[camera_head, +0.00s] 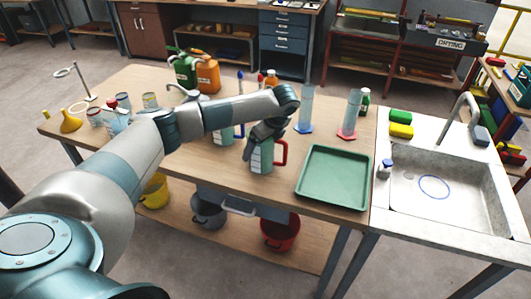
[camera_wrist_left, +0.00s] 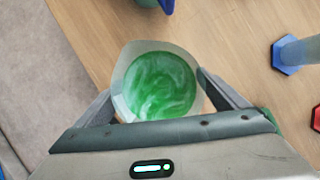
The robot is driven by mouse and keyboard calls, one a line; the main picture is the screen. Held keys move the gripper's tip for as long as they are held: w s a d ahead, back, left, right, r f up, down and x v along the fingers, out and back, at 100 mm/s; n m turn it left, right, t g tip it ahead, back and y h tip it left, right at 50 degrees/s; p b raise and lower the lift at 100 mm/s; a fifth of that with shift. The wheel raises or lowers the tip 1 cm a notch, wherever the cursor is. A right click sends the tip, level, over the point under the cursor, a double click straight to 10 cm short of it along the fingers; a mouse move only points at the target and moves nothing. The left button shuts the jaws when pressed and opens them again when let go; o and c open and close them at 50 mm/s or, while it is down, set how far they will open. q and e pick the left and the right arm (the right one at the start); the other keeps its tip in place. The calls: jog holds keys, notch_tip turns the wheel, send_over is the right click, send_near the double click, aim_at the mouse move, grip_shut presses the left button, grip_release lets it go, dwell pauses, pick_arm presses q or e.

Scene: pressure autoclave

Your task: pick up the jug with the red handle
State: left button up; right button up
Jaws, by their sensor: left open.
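The jug with the red handle (camera_head: 261,158) stands upright near the front edge of the wooden table, its handle on the right side. The wrist view looks down into the jug (camera_wrist_left: 158,84), which holds green liquid. My left gripper (camera_head: 264,136) is over the top of the jug, pointing down. Its jaws are open, with one finger on each side of the rim in the wrist view. I cannot tell whether either finger touches it. The handle is not clearly seen in the wrist view. My right gripper is not in view.
A jug with a blue handle (camera_head: 228,133) stands just behind. A cylinder on a blue base (camera_head: 305,110) and one on a red base (camera_head: 350,115) stand behind right. An empty green tray (camera_head: 333,178) lies to the right, beside the sink (camera_head: 440,190).

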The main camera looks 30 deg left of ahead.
pick_arm(q)
jog(key=c, duration=1.2)
jog(key=shift+r, duration=0.15)
jog(key=d+r+b, duration=0.2)
jog(key=d+r, duration=0.1)
jog(key=d, duration=0.1)
jog(key=w+d+r+b, duration=0.1)
jog(key=d+r+b, duration=0.1)
jog(key=d+r, duration=0.1)
jog(key=d+r+b, duration=0.2)
jog(key=d+r, duration=0.2)
jog(key=shift+w+d+r+b, duration=0.15)
jog(key=shift+d+r+b, duration=0.15)
jog(key=shift+r, duration=0.1)
